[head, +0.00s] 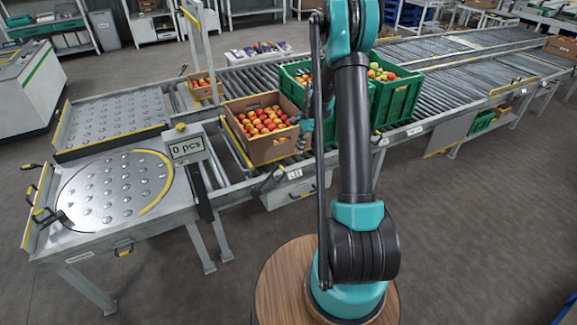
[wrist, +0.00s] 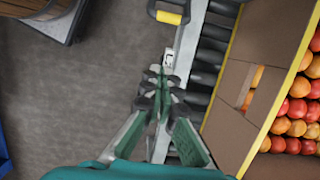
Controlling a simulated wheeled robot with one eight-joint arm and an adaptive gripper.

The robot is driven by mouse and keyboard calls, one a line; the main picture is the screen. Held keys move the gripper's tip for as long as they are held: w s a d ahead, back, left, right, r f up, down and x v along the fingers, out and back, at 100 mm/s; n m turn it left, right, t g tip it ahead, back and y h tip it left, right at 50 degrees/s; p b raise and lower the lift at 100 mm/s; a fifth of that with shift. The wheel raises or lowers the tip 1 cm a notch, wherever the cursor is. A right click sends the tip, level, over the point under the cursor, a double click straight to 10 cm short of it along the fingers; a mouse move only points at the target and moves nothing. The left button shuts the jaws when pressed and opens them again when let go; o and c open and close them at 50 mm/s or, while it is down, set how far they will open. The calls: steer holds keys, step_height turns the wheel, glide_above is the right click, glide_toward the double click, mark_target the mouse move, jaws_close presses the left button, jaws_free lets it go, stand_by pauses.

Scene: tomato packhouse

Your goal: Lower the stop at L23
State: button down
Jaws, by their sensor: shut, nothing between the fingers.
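My gripper (wrist: 158,78) is shut and empty in the wrist view, with its fingertips over the grey conveyor side rail. In the head view a white label (head: 295,173), seemingly ending in 23, is on the near rail. A yellow-edged bar (head: 238,153) stands beside the tomato box; I cannot tell which stop is L23.
A cardboard box of tomatoes (head: 255,155) sits on the rollers, close on the right in the wrist view. Green crates (head: 398,98) stand farther along. A ball-transfer table (head: 75,220) with a "0 pcs" display (head: 186,148) is at left. The near floor is clear.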

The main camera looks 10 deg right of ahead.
steer(key=shift+f, duration=0.1)
steer(key=s+a+f, duration=0.1)
steer(key=a+f, duration=0.4)
steer(key=f, duration=0.2)
steer(key=shift+s+a, duration=0.3)
steer(key=shift+s, duration=0.1)
stand_by(0.4)
